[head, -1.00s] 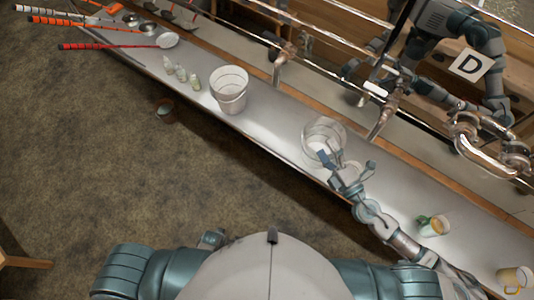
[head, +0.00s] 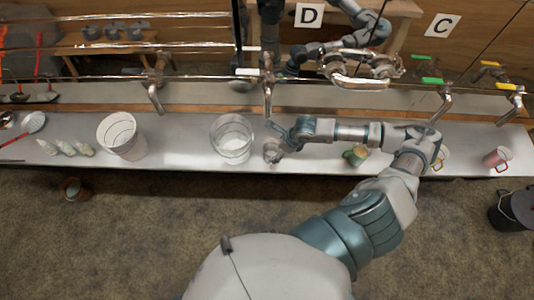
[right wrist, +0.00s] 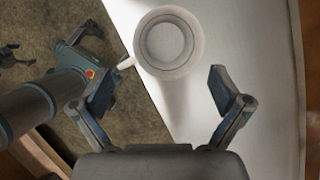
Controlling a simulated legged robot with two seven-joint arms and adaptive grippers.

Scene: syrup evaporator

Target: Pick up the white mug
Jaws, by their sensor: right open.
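The white mug (right wrist: 168,40) stands upright on the pale counter in the right wrist view. I look down into its round mouth, and its handle points left. My right gripper (right wrist: 162,92) is open. The mug is just beyond the two fingertips, roughly centred between them, and nothing is held. In the head view my right gripper (head: 271,143) is low over the counter, just right of a clear bucket (head: 232,138). There the mug is hard to tell apart from the fingers. My left gripper is not in the head view.
A white bucket (head: 121,136) and several small bottles (head: 66,147) stand to the left on the counter (head: 180,150). A green mug (head: 355,156) and a pink mug (head: 497,157) stand to the right. Pipes and taps (head: 362,68) run above the back edge.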

